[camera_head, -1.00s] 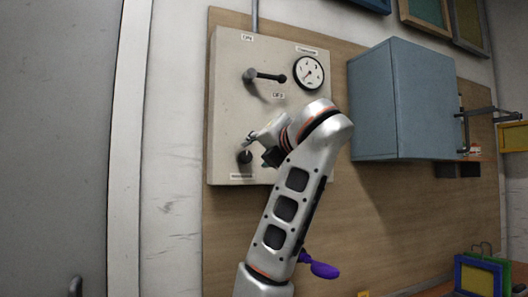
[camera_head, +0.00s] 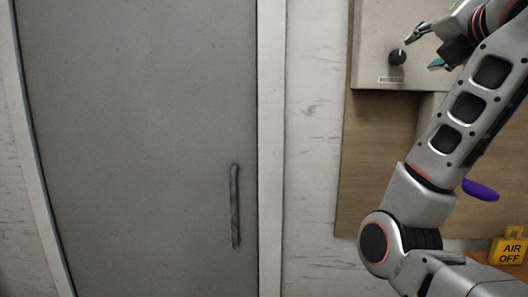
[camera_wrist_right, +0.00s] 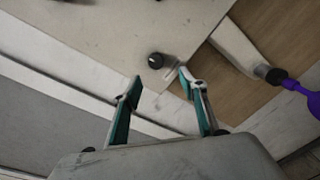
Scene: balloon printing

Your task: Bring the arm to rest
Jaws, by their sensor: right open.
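My right arm comes in from the lower right in the head view. My right gripper (camera_head: 422,53) is open and empty, just right of a dark knob (camera_head: 397,57) low on the pale control panel (camera_head: 372,40). In the right wrist view the two teal-padded fingers of the gripper (camera_wrist_right: 160,81) are spread apart. The knob (camera_wrist_right: 155,60) shows beyond the fingertips, with no finger seen touching it. My left gripper is not in view.
A purple balloon (camera_head: 481,189) shows behind my right arm; in the wrist view it hangs at a nozzle (camera_wrist_right: 272,75). A yellow "AIR OFF" block (camera_head: 508,250) stands at the lower right. A grey door (camera_head: 130,140) with a handle (camera_head: 235,205) fills the left.

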